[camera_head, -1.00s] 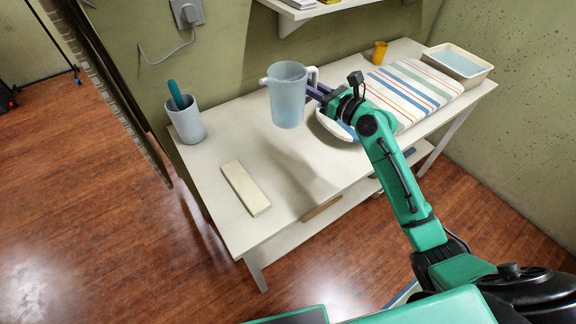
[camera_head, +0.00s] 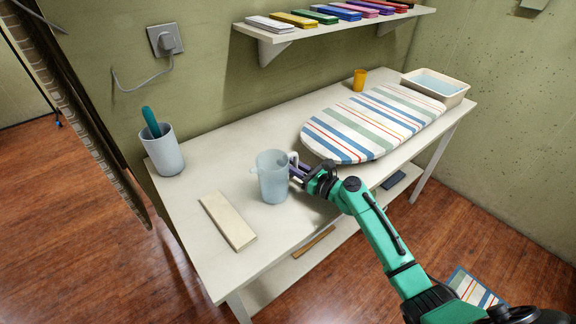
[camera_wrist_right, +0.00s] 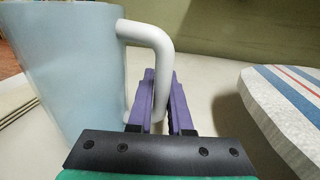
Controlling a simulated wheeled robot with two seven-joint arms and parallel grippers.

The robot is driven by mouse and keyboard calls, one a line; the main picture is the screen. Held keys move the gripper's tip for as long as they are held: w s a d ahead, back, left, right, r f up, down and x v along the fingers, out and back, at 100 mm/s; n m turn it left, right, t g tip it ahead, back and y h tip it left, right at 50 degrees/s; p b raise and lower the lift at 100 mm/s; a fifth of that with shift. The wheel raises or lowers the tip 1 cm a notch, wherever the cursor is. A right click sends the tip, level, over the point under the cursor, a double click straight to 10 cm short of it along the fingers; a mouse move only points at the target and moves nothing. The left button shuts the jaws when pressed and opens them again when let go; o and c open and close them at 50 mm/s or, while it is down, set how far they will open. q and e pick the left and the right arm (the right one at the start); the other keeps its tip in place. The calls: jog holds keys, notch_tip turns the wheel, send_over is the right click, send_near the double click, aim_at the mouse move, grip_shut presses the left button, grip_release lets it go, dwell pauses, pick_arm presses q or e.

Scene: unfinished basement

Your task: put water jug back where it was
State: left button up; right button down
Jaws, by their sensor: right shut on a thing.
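The water jug (camera_head: 272,177) is pale translucent blue with a white handle. In the head view it is upright over the white table, right of the pale wooden block. Whether its base touches the tabletop is hard to tell. My right gripper (camera_head: 298,174) reaches in from the right and is shut on the jug's handle. In the wrist view the jug (camera_wrist_right: 68,70) fills the left side, and the purple fingers (camera_wrist_right: 163,100) close around the lower part of the white handle. My left gripper is not in view.
On the white table (camera_head: 200,247) are a wooden block (camera_head: 229,220), a cup with a teal handle (camera_head: 163,150), a striped ironing board (camera_head: 370,125), an orange cup (camera_head: 359,80) and a basin (camera_head: 436,87). A wall shelf (camera_head: 340,21) holds coloured boxes. A strip of tabletop behind the jug is clear.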

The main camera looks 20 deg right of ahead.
jog(key=c, duration=0.8)
grip_release()
jog(key=shift+f, duration=0.1)
jog(key=shift+c, duration=0.2)
jog(key=shift+s+r, duration=0.1)
jog(key=shift+r, duration=0.1)
jog(key=b+v, duration=0.1)
jog(key=v, duration=1.1)
jog(key=shift+f, duration=0.15)
jog(key=shift+d, duration=0.1)
